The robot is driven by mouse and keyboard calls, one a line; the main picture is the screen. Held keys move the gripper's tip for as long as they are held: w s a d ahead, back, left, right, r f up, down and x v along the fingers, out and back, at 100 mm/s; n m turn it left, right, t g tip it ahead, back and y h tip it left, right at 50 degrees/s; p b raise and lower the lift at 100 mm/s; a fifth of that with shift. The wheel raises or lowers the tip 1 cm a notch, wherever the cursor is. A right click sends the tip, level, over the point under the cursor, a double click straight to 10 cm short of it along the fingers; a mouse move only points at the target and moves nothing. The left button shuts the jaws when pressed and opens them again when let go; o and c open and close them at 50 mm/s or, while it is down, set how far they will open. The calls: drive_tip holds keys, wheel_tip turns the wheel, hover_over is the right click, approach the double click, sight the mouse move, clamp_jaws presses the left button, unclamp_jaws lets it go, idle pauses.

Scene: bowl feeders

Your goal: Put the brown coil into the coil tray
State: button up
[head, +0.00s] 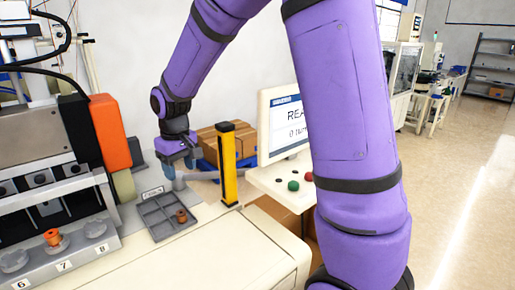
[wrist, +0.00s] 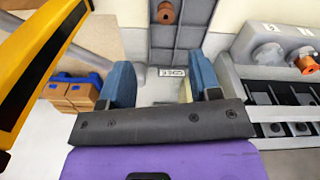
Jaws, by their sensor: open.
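The brown coil (head: 181,216) stands in a compartment at the right side of the grey, divided coil tray (head: 155,215). In the wrist view the brown coil (wrist: 166,13) shows at the top edge, inside the coil tray (wrist: 185,38). My gripper (head: 174,172) is behind the tray, above the machine top, apart from the coil. In the wrist view its two blue fingers (wrist: 163,85) are spread with nothing between them.
An orange coil (head: 53,237) sits on a numbered holder of the machine at left; other holders are empty. A yellow post (head: 228,165) stands right of my gripper. A monitor (head: 285,125) and cardboard boxes (head: 240,138) are beyond it.

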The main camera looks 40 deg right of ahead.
drive_tip(key=s+d+r+m+t, duration=0.15)
drive_tip(key=s+d+r, duration=0.25)
drive_tip(key=s+r, duration=0.85)
drive_tip(key=s+d+r+t, duration=0.1)
drive_tip(key=s, duration=0.6)
drive_tip(key=s+m+t, duration=0.1)
drive_tip(key=s+t, duration=0.1)
drive_tip(key=s, duration=0.6)
drive_tip(key=shift+d+r, duration=0.4)
